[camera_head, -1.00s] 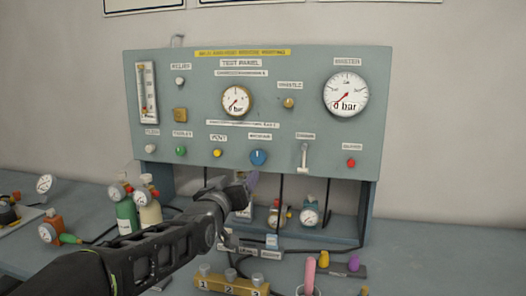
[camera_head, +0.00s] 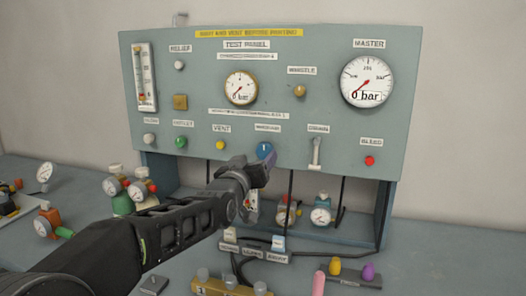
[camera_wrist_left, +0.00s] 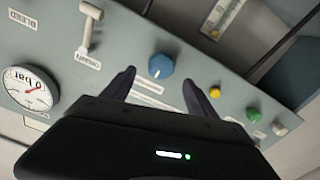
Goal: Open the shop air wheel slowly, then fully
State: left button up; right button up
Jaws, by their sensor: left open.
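A blue round knob (camera_head: 264,149) sits low in the middle of the grey-green test panel (camera_head: 210,100). The label above it is too blurred to read, so I cannot confirm that it is the shop air wheel. I see no contact. The right gripper is not in view.
A lever (camera_head: 315,153) and a red button (camera_head: 370,161) lie right of the knob; a yellow knob (camera_head: 220,145) and green knob (camera_head: 181,142) lie left. The master gauge (camera_head: 367,80) and smaller gauge (camera_head: 241,88) read 0 bar. Small cylinders with gauges stand on the bench below.

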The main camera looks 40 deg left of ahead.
aim_at(263, 151)
pick_arm(q)
jog(key=p+x, duration=0.1)
jog(key=x, duration=0.5)
jog(key=shift+a+p, duration=0.1)
jog(key=shift+p, duration=0.25)
jog(key=c, duration=1.4)
